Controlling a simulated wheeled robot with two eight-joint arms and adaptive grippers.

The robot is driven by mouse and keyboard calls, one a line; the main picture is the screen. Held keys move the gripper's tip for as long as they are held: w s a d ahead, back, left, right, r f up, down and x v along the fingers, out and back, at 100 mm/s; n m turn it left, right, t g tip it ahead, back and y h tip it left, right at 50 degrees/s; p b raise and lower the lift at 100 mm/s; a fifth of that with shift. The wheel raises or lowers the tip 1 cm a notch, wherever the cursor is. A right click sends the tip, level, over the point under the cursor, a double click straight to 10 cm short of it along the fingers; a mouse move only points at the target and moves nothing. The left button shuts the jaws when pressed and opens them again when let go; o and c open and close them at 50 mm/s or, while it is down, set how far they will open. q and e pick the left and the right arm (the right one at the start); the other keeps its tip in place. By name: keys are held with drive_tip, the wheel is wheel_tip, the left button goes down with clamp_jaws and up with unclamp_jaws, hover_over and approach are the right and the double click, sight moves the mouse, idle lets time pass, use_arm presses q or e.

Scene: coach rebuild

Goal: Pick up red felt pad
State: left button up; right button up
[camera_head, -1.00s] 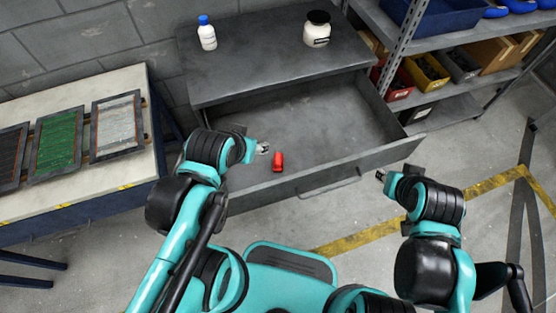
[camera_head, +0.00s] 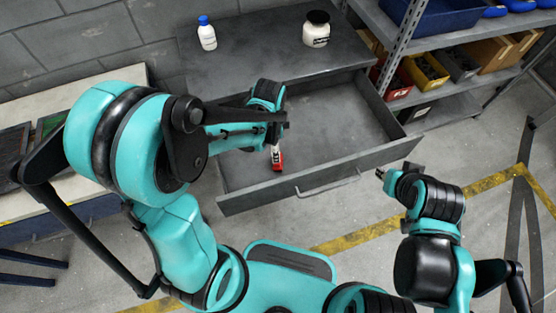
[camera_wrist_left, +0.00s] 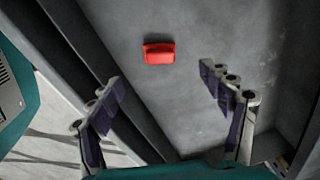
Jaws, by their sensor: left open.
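The red felt pad (camera_wrist_left: 159,54) lies on the grey floor of the open drawer, seen whole in the left wrist view. In the head view the pad (camera_head: 278,167) shows near the drawer's front wall, partly hidden by my left gripper. My left gripper (camera_head: 275,147) points down into the drawer above the pad. In the left wrist view the left gripper (camera_wrist_left: 165,95) is open, its fingers wide apart and empty, with the pad ahead between their lines. My right gripper (camera_head: 379,173) is outside the drawer at the right; its jaws are too small to read.
The open drawer (camera_head: 340,180) has raised walls around the pad. A white bottle with a blue cap (camera_head: 207,36) and a white jar with a dark lid (camera_head: 316,32) stand on the cabinet top (camera_head: 262,55). Shelves with bins (camera_head: 427,70) are at the right.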

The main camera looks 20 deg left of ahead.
use_arm(q)
drive_tip(key=f, duration=0.2)
drive_tip(key=f+m, duration=0.1)
drive_tip(key=f, duration=0.1)
drive_tip(key=f+m+g+b, duration=0.1)
drive_tip(key=f, duration=0.1)
drive_tip(key=shift+w+d+f, duration=0.25)
drive_tip(key=shift+d, duration=0.1)
drive_tip(key=f+b, duration=0.2)
drive_tip(key=f, duration=0.3)
drive_tip(key=shift+w+d+b, duration=0.15)
drive_tip(key=shift+w+b, duration=0.2)
drive_tip(key=shift+b, duration=0.05)
drive_tip(key=shift+r, duration=0.1)
drive_tip(key=shift+c, duration=1.2)
drive_tip(key=c, duration=1.1)
wheel_tip(320, 180, up, 10)
drive_tip(key=p, duration=0.4)
